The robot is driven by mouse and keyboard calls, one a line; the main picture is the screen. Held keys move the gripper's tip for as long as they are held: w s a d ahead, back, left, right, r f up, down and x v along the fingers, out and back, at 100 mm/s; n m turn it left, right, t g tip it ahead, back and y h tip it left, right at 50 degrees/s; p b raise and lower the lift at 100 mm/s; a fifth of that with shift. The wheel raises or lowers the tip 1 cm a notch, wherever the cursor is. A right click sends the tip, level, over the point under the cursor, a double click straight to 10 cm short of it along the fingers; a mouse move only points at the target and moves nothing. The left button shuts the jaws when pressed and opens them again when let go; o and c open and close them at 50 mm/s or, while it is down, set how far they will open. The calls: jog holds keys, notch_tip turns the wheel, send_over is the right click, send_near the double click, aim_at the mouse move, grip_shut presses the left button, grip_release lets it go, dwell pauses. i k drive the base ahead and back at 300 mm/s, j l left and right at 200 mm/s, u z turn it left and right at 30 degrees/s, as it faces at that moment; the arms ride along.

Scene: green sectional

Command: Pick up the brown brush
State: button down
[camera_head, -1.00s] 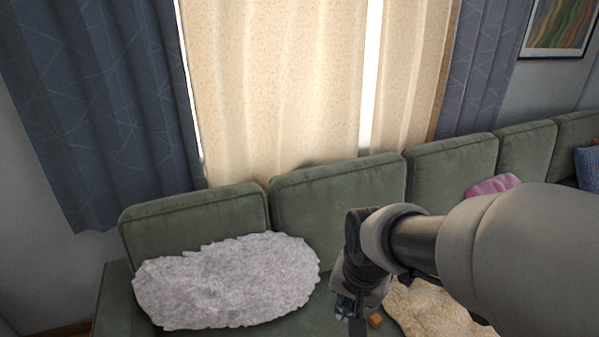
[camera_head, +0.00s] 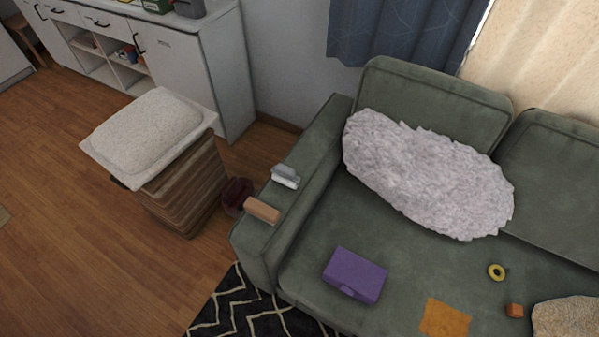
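A brown, block-like object (camera_head: 262,210), which looks like the brown brush, lies on top of the left armrest of the green sofa (camera_head: 312,150), near its front end. Its bristles cannot be made out. A grey and white object (camera_head: 286,176) of similar size lies just behind it on the same armrest, apart from it. My gripper is not in view now, so its state and distance from the brush do not show.
A purple box (camera_head: 355,274), an orange cloth (camera_head: 445,318), a yellow ring (camera_head: 496,271) and a small orange cube (camera_head: 514,310) lie on the seat. A fluffy grey cushion (camera_head: 425,178) leans behind. A cushion-topped wooden stand (camera_head: 185,190) is left of the armrest. Open floor (camera_head: 85,250) lies further left.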

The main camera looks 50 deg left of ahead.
aim_at(255, 207)
jog(key=u, duration=2.35)
jog(key=z, duration=1.95)
jog(key=u, duration=1.9)
jog(key=i+j+u, duration=0.2)
jog(key=i+u, duration=0.15)
jog(key=i+j+u, duration=0.1)
jog(key=i+u, duration=0.25)
jog(key=i, duration=0.1)
